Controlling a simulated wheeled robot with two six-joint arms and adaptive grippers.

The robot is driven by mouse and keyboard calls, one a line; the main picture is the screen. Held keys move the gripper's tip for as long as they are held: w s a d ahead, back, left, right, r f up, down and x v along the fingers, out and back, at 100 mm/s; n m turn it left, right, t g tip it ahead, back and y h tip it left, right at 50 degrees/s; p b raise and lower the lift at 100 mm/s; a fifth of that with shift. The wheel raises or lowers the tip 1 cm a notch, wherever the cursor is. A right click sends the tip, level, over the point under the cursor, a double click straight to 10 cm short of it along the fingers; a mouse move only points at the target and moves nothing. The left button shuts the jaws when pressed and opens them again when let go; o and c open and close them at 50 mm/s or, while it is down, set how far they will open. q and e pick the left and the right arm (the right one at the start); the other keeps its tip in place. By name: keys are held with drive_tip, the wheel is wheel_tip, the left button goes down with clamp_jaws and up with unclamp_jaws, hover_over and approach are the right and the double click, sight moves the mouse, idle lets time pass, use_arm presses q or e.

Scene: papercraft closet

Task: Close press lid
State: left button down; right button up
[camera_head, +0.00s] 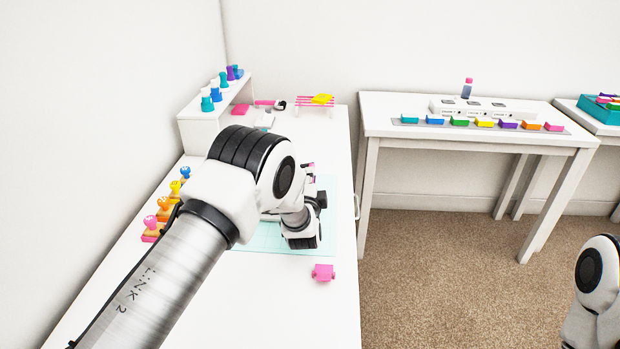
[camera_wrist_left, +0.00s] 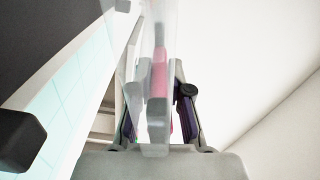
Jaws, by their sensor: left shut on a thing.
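My left gripper (camera_wrist_left: 157,115) is shut on a part of the press lid (camera_wrist_left: 160,72). In the left wrist view the lid looks like a clear upright panel with a pink strip, between the two fingers. In the head view my left arm and wrist cover most of the press. Only small pink bits (camera_head: 310,168) show beyond the wrist, above a pale teal gridded mat (camera_head: 262,240). How far the lid is tilted I cannot tell. My right arm shows at the lower right edge, with its gripper out of view.
A pink piece (camera_head: 323,272) lies at the mat's near edge. Several colored stampers (camera_head: 163,203) stand along the table's left side. A white shelf (camera_head: 203,130) holds colored bottles. Another white table (camera_head: 380,119) with colored blocks stands to the right, past a carpeted gap.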

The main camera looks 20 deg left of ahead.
use_arm(q)
drive_tip(key=c, duration=1.1)
unclamp_jaws()
drive_tip(key=v, duration=1.2)
